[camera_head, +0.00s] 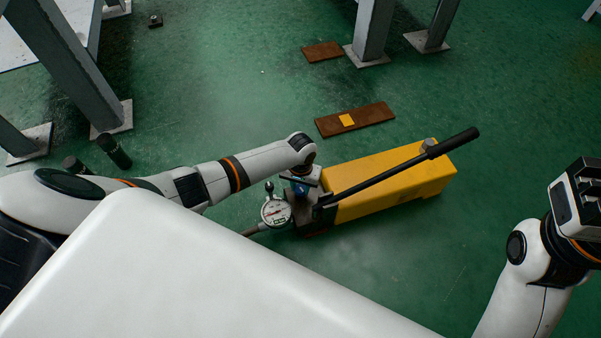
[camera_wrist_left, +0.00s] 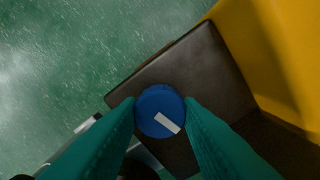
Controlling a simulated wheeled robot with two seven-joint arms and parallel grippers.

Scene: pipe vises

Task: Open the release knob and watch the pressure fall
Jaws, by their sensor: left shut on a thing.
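A yellow hand pump (camera_head: 395,190) lies on the green floor with a long black handle (camera_head: 400,167) over it. A round pressure gauge (camera_head: 276,211) with a white dial stands at its left end; its reading is too small to tell. My left gripper (camera_head: 300,184) is at the pump's dark end block (camera_wrist_left: 190,70). In the left wrist view its teal fingers (camera_wrist_left: 160,106) are shut on the blue release knob (camera_wrist_left: 156,97), one on each side. The knob's white mark slants down to the right. My right gripper (camera_head: 583,195) is at the right edge, away from the pump; its jaws are unclear.
Rusty plates (camera_head: 372,117) lie on the floor behind the pump, one with a yellow patch (camera_head: 346,120). Grey steel legs (camera_head: 372,30) stand at the back and left. Dark cylinders (camera_head: 114,151) are near my left arm. Floor right of the pump is clear.

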